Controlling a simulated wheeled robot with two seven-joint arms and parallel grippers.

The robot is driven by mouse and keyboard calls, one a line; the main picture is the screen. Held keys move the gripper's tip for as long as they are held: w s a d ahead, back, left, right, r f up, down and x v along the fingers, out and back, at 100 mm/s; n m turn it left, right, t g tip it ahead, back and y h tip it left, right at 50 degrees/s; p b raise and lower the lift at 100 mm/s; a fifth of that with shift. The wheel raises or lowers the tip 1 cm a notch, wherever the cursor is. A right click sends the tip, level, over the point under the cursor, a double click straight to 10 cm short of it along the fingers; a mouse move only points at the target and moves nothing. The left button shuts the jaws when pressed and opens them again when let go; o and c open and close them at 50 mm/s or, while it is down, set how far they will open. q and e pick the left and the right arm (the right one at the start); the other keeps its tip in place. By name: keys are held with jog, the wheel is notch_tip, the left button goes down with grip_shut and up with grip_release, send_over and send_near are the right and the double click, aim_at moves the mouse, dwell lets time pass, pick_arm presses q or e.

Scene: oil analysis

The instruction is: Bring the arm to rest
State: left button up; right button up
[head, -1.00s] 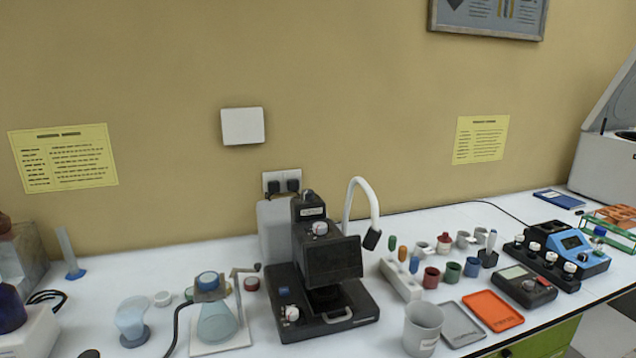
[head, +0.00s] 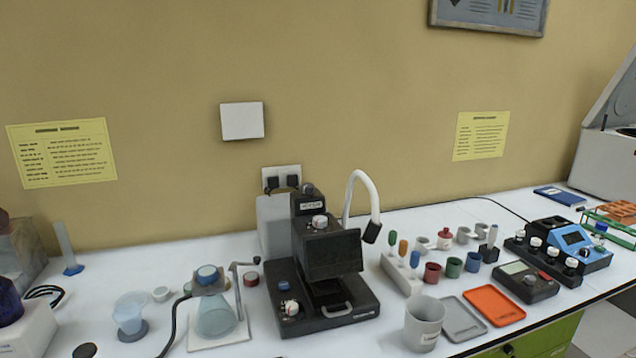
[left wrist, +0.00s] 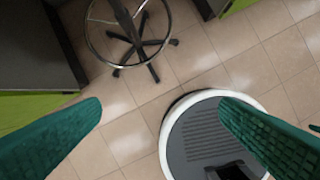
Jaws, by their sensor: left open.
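My left gripper (left wrist: 160,135) shows in the left wrist view as two green fingers set wide apart. It is open, with nothing between the fingers. It points down at the tiled floor (left wrist: 135,115), clear of the bench. Neither of my arms shows in the head view. My right gripper is not in view.
In the head view, a white bench (head: 235,270) carries a black instrument (head: 320,275), a flask (head: 213,315), a grey beaker (head: 424,325), an orange tray (head: 494,306) and several small cups. In the left wrist view, a wheeled stool (left wrist: 135,35) stands near green-fronted cabinets (left wrist: 30,110).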

pick_arm(q)
jog(key=s+f+g+b, duration=0.1)
jog(key=s+f, duration=0.2)
jog(key=f, duration=0.6)
jog(key=s+f+b, duration=0.1)
jog(key=s+f, duration=0.2)
jog(key=f, duration=0.7)
jog(key=s+a+f+b, duration=0.1)
jog(key=s+a+f, duration=0.2)
jog(key=s+f, duration=0.8)
jog(key=shift+s+a+g+b, duration=0.15)
jog(key=shift+s+g+b, duration=0.25)
jog(key=shift+s, duration=0.65)
